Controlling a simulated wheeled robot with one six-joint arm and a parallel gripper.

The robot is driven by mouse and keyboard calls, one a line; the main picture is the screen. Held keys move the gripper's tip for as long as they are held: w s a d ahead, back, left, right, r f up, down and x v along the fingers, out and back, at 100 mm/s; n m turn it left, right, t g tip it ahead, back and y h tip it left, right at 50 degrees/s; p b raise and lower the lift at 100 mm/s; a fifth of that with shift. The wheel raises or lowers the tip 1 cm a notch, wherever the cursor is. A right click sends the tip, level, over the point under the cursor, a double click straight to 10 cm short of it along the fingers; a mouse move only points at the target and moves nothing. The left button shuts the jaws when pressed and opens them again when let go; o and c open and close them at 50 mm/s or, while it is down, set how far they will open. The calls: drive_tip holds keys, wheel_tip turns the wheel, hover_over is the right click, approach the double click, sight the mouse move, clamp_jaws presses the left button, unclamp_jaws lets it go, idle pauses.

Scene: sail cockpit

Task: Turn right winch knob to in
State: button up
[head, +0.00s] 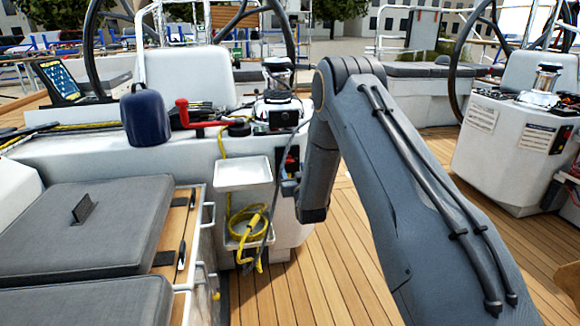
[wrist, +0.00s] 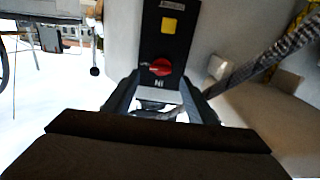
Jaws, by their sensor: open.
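A red knob (wrist: 160,67) sits on a narrow black panel (wrist: 168,40), below a yellow square, in the wrist view. A small white label lies just below the knob. My gripper (wrist: 160,84) is open, with one finger to each side just below the knob. I cannot tell whether the fingers touch it. In the head view my gripper (head: 289,188) is at the side of the near white pedestal, by the black panel (head: 292,160) with a bit of red. My arm hides part of that area. The knob's exact setting is too small to read.
A chrome winch (head: 279,80) stands on top of the near pedestal. A white tray (head: 243,174) and a coiled yellow rope (head: 246,222) are left of my gripper. In the wrist view a dark braided rope (wrist: 265,55) runs at the right. Another winch pedestal (head: 510,145) stands at the right.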

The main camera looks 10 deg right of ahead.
sight(290, 161)
drive_tip(key=shift+w+b, duration=0.4)
drive_tip(key=shift+w, duration=2.2)
drive_tip(key=c, duration=1.1)
drive_tip(key=shift+o, duration=0.2)
